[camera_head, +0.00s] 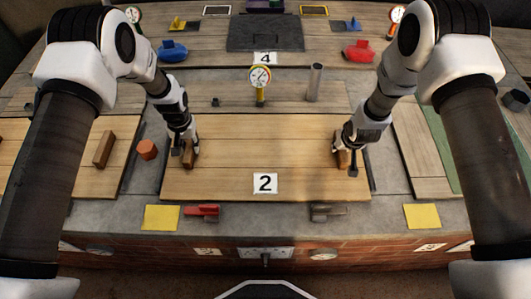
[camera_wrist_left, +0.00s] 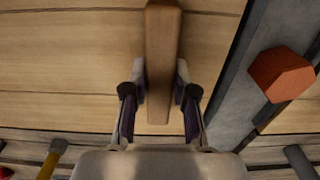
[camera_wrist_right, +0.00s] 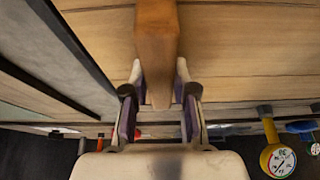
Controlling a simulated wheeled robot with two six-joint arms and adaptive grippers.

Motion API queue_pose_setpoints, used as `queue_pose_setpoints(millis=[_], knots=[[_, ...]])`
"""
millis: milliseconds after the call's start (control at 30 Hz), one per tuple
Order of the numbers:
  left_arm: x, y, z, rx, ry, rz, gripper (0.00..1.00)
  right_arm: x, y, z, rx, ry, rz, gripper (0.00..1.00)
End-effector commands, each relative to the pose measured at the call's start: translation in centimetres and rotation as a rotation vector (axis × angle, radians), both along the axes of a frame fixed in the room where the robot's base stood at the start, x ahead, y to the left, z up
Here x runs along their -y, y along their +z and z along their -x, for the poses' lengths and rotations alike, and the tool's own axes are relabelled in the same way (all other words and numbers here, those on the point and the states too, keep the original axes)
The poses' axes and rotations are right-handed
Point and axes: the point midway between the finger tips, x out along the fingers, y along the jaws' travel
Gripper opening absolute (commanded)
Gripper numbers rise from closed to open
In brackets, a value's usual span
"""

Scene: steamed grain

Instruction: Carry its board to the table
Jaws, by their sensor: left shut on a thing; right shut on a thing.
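The wide wooden board (camera_head: 265,135) with the number 2 label (camera_head: 265,183) lies in the middle of the head view, level. It has a wooden handle at each end. My left gripper (camera_head: 187,152) is shut on the left handle (camera_wrist_left: 163,50), whose sides sit between the fingers in the left wrist view. My right gripper (camera_head: 347,155) is shut on the right handle (camera_wrist_right: 157,40) in the same way. I cannot tell whether the board rests on the grey top or is slightly raised. No separate table is clearly in view.
The grey top (camera_head: 120,213) has a brick front. Other boards lie left (camera_head: 95,180) and right (camera_head: 420,155). An orange-brown hexagonal block (camera_head: 147,149), a gauge (camera_head: 260,78) and a grey cylinder (camera_head: 315,82) stand near. Red (camera_head: 202,211) and grey (camera_head: 328,212) levers lie in front.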

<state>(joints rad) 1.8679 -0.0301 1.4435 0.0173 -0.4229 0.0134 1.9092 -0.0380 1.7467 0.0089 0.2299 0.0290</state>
Motion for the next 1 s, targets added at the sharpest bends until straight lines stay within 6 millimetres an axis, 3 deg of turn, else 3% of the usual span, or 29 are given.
queue_pose_setpoints(millis=[233,600,1000], knots=[[0.0,1.0,-0.1,0.002,0.0,0.0,0.0,0.0,1.0,-0.1,0.004,-0.001,0.0,0.0],[-0.1,5.0,-0.1,0.001,0.0,0.0,0.0,0.0,5.0,-0.1,0.004,-0.002,-0.001,0.0],[-0.1,5.1,0.0,0.001,0.0,0.0,0.0,0.1,5.1,-0.1,0.003,-0.003,-0.001,0.0]])
